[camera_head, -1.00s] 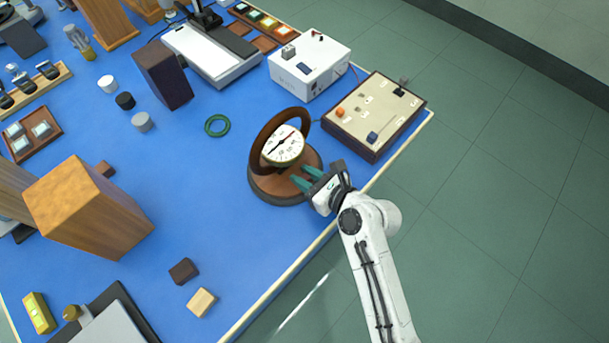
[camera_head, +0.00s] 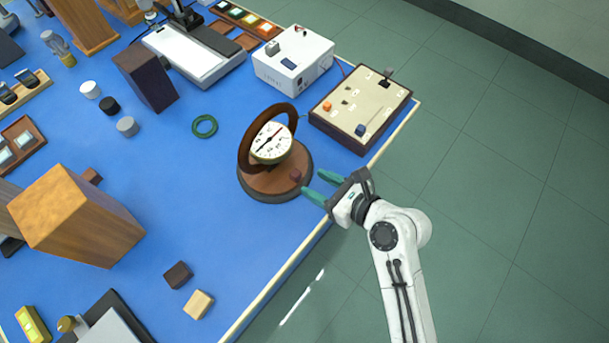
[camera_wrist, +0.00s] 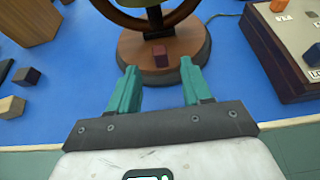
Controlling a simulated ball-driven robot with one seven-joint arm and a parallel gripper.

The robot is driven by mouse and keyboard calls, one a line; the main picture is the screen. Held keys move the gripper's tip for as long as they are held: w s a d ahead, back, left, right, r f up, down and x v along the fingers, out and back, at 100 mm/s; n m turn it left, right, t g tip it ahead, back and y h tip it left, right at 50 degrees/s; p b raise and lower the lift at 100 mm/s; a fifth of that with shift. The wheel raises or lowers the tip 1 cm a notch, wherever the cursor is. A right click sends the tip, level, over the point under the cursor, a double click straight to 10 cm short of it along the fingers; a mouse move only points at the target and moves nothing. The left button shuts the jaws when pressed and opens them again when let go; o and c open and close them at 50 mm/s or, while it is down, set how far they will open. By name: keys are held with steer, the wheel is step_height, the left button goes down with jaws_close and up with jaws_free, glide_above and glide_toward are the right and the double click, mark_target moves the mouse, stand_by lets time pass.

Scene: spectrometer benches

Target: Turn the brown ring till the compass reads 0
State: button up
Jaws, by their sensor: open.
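The brown ring (camera_head: 243,152) stands upright around a white-faced compass (camera_head: 272,150) on a round wooden base (camera_head: 262,186). The ring's lower part (camera_wrist: 184,14) shows at the top of the wrist view. The dial has a needle with a red part, but its marks are too small to read. A small reddish-brown block (camera_head: 296,175) is on the base's near side, and shows between the fingertips in the wrist view (camera_wrist: 160,57). My gripper (camera_head: 316,184) is open and empty, just off the base's right edge, apart from the ring.
A cream-topped control box (camera_head: 368,103) and a white box (camera_head: 293,62) stand behind and right. A green ring (camera_head: 204,126) lies left of the base. A wooden block (camera_head: 75,215) stands farther left. The table's pale edge (camera_head: 275,287) runs under my gripper.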

steer(key=shift+v, duration=1.55)
steer(key=shift+s+d+f+n, duration=0.2)
steer(key=shift+s+f+n, duration=0.05)
steer(key=shift+n, duration=0.15)
steer(key=s+d+f+n+g+h, duration=0.2)
steer(key=s+d+n+h, duration=0.3)
steer(key=s+d+n, duration=0.5)
steer(key=s+d+f+n+g+h, duration=0.2)
steer(key=s+d+n+g+h, duration=0.3)
steer(key=s+d+n, duration=0.6)
steer(key=d+n, duration=0.1)
steer(key=n, duration=0.2)
steer(key=shift+h, duration=0.4)
